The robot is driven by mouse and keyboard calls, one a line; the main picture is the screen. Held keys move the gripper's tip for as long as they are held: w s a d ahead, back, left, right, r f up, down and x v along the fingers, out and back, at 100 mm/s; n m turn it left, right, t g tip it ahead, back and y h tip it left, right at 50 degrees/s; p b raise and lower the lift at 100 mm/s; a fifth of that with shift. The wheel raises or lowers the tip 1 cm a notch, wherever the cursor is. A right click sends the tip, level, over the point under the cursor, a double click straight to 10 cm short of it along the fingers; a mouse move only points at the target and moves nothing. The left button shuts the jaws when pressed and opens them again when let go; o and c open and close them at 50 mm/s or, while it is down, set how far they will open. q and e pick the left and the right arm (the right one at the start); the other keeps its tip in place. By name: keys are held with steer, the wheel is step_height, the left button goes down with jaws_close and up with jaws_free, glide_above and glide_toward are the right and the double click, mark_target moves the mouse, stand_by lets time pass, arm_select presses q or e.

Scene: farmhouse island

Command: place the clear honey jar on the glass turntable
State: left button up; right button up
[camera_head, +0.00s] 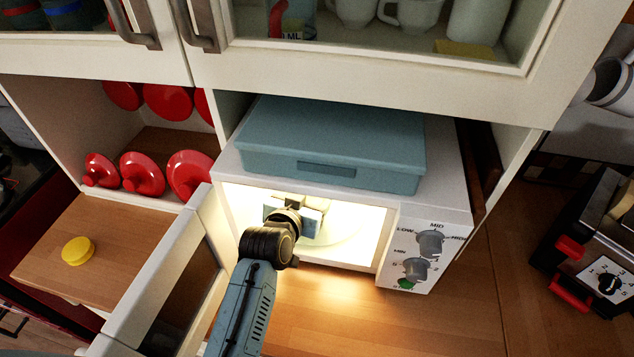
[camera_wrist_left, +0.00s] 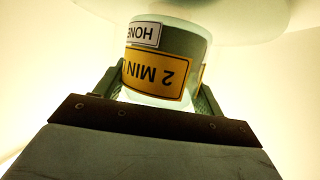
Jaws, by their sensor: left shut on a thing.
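The clear honey jar (camera_wrist_left: 165,60) fills the upper middle of the left wrist view. It carries a white label reading HONEY and a yellow 2 MIN label, both upside down in that picture. My left gripper (camera_head: 300,213) is inside the lit microwave and shut on the jar, with a finger on each side. In the head view the gripper mostly hides the jar. The glass turntable (camera_head: 345,233) shows faintly on the microwave floor, to the right of the gripper. I cannot tell whether the jar touches it. My right gripper is not in view.
The microwave (camera_head: 432,215) has its door (camera_head: 165,280) swung open at the left, close to my arm. A blue lidded box (camera_head: 335,150) lies on top. Red lids (camera_head: 145,175) and a yellow knob (camera_head: 78,250) are further left. A toaster (camera_head: 595,250) stands right.

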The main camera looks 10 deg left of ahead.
arm_select(q)
steer(key=shift+w+d+r, duration=0.1)
steer(key=shift+w, duration=0.55)
steer(key=shift+w+d+r, duration=0.1)
steer(key=shift+w, duration=0.5)
steer(key=shift+w+d, duration=0.2)
steer(key=shift+w, duration=1.05)
steer(key=shift+w+f, duration=0.45)
steer(key=shift+f, duration=0.35)
steer(key=shift+s, duration=0.1)
steer(key=shift+f, duration=0.1)
steer(key=o, duration=0.9)
steer(key=shift+f, duration=0.2)
steer(key=o, duration=0.5)
